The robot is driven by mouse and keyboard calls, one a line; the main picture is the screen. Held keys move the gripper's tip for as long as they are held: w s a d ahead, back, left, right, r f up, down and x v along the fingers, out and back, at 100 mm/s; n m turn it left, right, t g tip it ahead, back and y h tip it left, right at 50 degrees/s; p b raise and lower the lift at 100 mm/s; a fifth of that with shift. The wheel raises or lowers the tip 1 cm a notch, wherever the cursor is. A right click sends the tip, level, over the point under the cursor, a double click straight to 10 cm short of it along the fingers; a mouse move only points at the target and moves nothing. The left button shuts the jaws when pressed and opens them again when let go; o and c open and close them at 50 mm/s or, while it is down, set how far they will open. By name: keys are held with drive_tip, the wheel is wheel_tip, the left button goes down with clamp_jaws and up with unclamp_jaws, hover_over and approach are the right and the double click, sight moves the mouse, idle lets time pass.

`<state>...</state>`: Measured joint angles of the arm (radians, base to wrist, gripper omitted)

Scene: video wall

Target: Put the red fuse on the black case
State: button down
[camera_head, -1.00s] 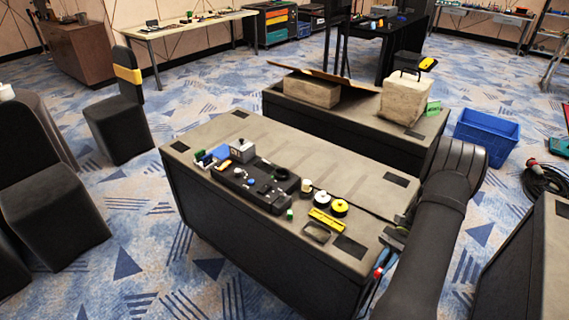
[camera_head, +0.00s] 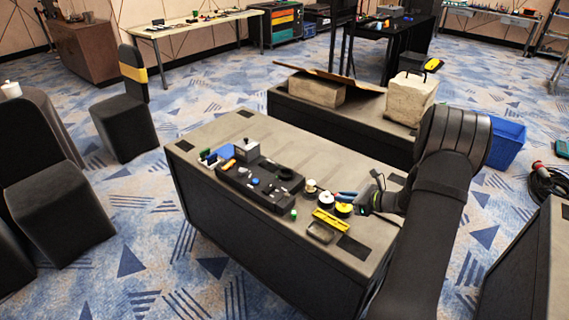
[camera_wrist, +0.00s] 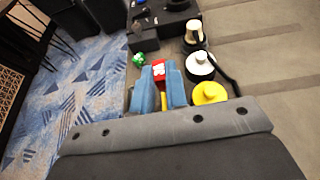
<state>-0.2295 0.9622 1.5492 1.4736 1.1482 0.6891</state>
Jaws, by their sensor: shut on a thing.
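My gripper (camera_wrist: 159,88) shows in the wrist view with its blue fingers closed on the red fuse (camera_wrist: 159,69), whose red end shows between the tips. In the head view my gripper (camera_head: 344,195) is above the right part of the near table, by the spools; the fuse cannot be made out there. The black case (camera_head: 236,176) lies on the table left of my gripper, with several small parts on it. The case appears at the top of the wrist view (camera_wrist: 144,41), beyond the fingertips and apart from the fuse.
A white-topped spool (camera_head: 327,198), a yellow-topped spool (camera_head: 344,210), a yellow bar (camera_head: 328,220) and a small tray (camera_head: 320,232) lie near my gripper. A small green part (camera_head: 293,214) sits before the case. A grey box (camera_head: 246,151) stands behind the case.

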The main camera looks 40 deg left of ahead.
hover_over(311, 211)
drive_tip(key=shift+t, duration=0.4)
wheel_tip(311, 211, down, 6)
drive_tip(key=shift+d+f, duration=0.1)
drive_tip(key=shift+f, duration=2.1)
drive_tip(key=shift+f, duration=0.15)
drive_tip(key=c, duration=1.4)
unclamp_jaws()
drive_tip(key=shift+c, duration=0.2)
drive_tip(key=v, duration=1.2)
